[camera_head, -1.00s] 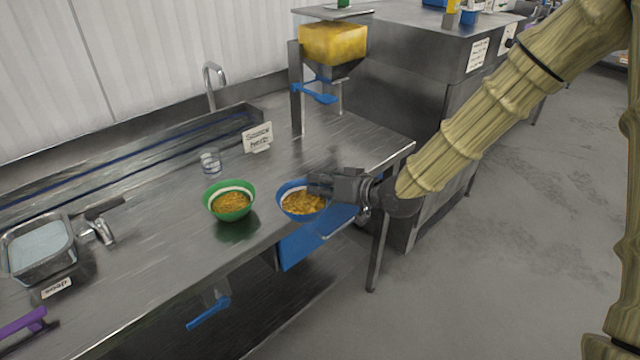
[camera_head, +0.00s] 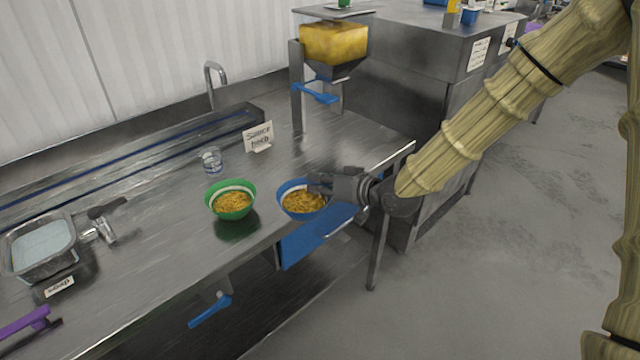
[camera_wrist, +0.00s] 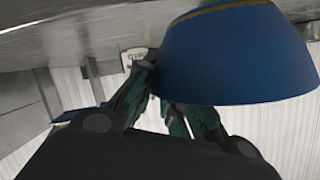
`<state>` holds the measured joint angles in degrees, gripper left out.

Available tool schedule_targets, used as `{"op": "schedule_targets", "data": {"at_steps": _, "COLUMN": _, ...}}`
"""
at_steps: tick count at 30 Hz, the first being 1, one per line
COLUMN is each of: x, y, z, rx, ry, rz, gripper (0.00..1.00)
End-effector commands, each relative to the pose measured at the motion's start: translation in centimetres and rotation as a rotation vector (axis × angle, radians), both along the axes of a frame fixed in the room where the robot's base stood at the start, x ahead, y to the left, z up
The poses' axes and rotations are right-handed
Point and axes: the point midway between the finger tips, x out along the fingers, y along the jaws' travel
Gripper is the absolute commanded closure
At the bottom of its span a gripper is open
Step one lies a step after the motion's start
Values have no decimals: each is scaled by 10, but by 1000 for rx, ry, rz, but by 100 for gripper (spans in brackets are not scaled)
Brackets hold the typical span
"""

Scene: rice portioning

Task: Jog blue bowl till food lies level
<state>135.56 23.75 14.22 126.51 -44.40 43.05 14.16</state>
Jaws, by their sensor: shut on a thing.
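The blue bowl (camera_head: 290,208) holds yellow-orange food (camera_head: 304,201) and sits at the front edge of the steel counter in the head view. My gripper (camera_head: 322,186) comes from the right and is shut on the bowl's right rim. In the wrist view the blue bowl (camera_wrist: 235,60) fills the upper right, with a thin line of food at its rim. The gripper fingers (camera_wrist: 165,98) reach the bowl's side there. The gripper covers part of the bowl's right side, and I cannot tell whether the bowl touches the counter.
A green bowl (camera_head: 231,212) with similar food stands just left. A glass (camera_head: 212,161), a sign (camera_head: 258,137) and a hopper dispenser (camera_head: 333,45) stand behind. A metal pan (camera_head: 38,262) is at far left.

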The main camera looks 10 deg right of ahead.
Motion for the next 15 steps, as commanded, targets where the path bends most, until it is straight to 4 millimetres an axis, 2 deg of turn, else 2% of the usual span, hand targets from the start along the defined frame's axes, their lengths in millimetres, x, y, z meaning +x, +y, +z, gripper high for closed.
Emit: {"op": "schedule_targets", "data": {"at_steps": 15, "x": 21, "y": 4, "z": 0, "rx": 0, "ry": 0, "rz": 9, "gripper": 100}}
